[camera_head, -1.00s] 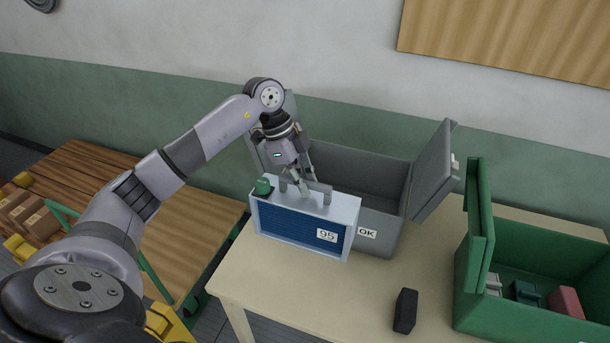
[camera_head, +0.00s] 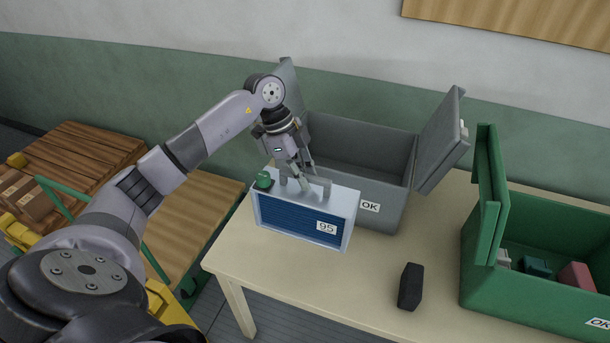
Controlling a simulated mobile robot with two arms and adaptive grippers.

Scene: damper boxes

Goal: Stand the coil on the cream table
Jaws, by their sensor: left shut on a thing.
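The coil (camera_head: 305,219) is a pale box with a blue finned front, a "95" label, a green knob on its top left and a grey handle on top. My left gripper (camera_head: 304,184) is shut on the handle from above. The coil is upright, in front of the grey bin, over the left part of the cream table (camera_head: 330,285). I cannot tell whether its bottom edge touches the tabletop. My right gripper is not in view.
The open grey bin (camera_head: 385,200) with an "OK" label stands right behind the coil. A black block (camera_head: 411,286) lies on the table's front. An open green bin (camera_head: 540,295) holding several small parts is at right.

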